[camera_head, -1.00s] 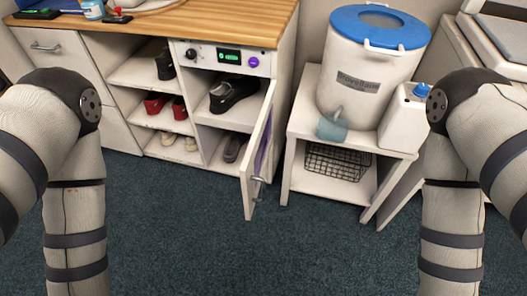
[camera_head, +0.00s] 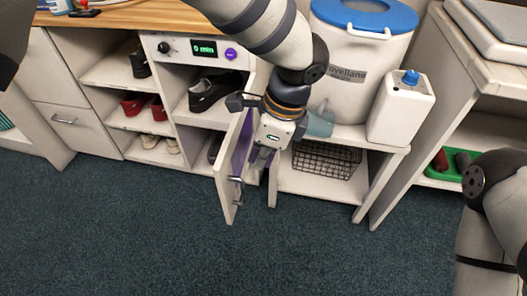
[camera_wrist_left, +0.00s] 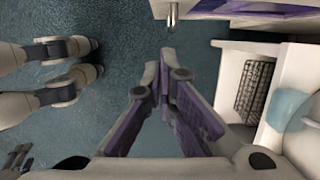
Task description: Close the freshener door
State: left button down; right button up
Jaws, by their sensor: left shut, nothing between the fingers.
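The freshener door (camera_head: 235,170) is a white panel with a purple inner face and a metal handle (camera_head: 237,188). It stands open, swung out from the right side of the shoe cabinet, whose panel (camera_head: 200,50) has a lit display. My left gripper (camera_head: 258,165) is shut and empty, pointing down just right of the door, between it and the white stand. I cannot tell whether it touches the door. In the left wrist view the shut fingers (camera_wrist_left: 167,60) point toward the handle (camera_wrist_left: 172,15) and door edge at the top. My right gripper is not in view.
Shoes (camera_head: 210,90) sit on the cabinet shelves. Right of the door, a white stand (camera_head: 315,187) holds a wire basket (camera_head: 325,160), a blue-lidded tank (camera_head: 362,60) and a white canister (camera_head: 400,108). The dark carpet (camera_head: 150,235) in front is clear.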

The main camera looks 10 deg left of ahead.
pick_arm(q)
jog(key=a+f, duration=0.5)
jog(key=shift+a, duration=0.15)
